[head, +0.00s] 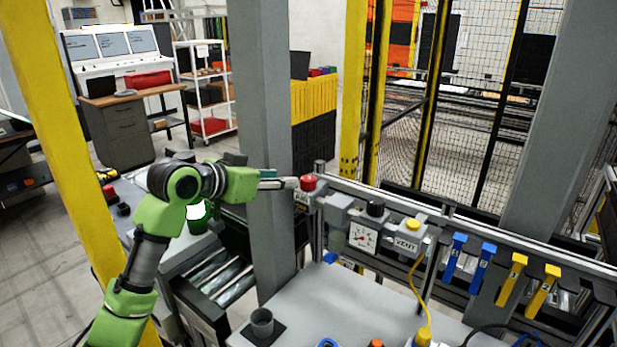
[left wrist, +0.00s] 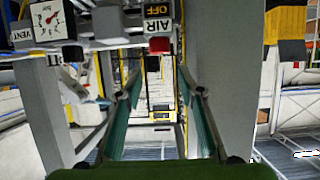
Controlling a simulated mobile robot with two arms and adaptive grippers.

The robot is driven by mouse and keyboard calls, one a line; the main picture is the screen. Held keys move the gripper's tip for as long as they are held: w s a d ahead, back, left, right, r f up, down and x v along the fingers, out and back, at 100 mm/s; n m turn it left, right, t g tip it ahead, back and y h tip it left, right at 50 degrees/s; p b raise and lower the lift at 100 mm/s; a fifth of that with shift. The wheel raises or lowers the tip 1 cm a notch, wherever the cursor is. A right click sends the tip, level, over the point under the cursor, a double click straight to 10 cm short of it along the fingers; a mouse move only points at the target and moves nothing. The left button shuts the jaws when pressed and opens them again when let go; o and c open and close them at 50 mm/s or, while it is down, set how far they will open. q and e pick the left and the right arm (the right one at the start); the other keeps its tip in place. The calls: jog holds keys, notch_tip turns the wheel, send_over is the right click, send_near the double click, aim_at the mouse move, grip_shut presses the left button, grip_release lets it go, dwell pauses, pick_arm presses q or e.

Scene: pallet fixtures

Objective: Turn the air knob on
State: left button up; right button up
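The red air knob (head: 308,183) sits on top of a grey valve body at the left end of the rail, above an AIR label. In the left wrist view the red knob (left wrist: 160,45) shows beside a label reading AIR and OFF. My left gripper (head: 285,183) points right at the knob, its fingertips close to the knob's left side. In the left wrist view my left gripper (left wrist: 160,95) has its two green fingers spread apart with nothing between them; the knob shows beyond the tips. Whether a fingertip touches it I cannot tell. My right gripper is not in view.
A pressure gauge (head: 363,238), a yellow-topped VENT valve (head: 411,232) and several blue and yellow levers line the rail to the right. A grey post (head: 262,120) stands behind my left gripper. A grey cup (head: 262,322) stands below on the table.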

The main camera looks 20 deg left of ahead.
aim_at(306, 179)
pick_arm(q)
jog(key=p+x, duration=0.4)
jog(key=x, duration=0.7)
jog(key=shift+w+d+f, duration=0.1)
jog(key=shift+d, duration=0.05)
jog(key=shift+p+x, duration=0.3)
jog(key=shift+x, duration=0.5)
jog(key=shift+f, duration=0.15)
jog(key=c, duration=0.8)
